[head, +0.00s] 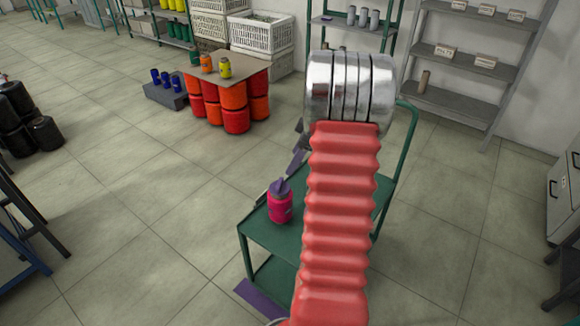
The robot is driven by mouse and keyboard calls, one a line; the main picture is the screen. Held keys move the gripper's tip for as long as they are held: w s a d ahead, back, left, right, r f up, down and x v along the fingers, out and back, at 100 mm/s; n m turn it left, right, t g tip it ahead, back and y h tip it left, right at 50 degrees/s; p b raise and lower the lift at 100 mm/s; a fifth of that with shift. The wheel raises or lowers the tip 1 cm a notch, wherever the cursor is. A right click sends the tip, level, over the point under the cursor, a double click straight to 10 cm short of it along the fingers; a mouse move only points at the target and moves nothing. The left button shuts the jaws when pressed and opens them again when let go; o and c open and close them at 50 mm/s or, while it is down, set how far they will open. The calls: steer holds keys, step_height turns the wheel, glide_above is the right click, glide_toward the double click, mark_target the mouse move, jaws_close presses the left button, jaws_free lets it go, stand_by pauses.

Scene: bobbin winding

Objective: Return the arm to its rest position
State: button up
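My arm rises through the right middle of the head view, with a red ribbed sleeve and a banded metal joint at its top. A pink bobbin (280,205) stands upright on the green cart (262,233), left of the sleeve. Purple angular pieces at and just above the bobbin's top look like part of my gripper (287,178). The rest of the gripper is hidden behind the arm. I cannot tell whether these pieces touch the bobbin or whether the gripper is open or shut.
A board (248,79) on red and orange spools carries an orange and a yellow bobbin. Blue bobbins stand on a grey block (168,96). Grey shelving (440,100) is at the back right, a drawer cabinet (562,190) at the right edge.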

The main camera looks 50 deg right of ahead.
steer(key=shift+s+d+r, duration=0.1)
steer(key=shift+s+r, duration=0.15)
steer(key=shift+r, duration=0.4)
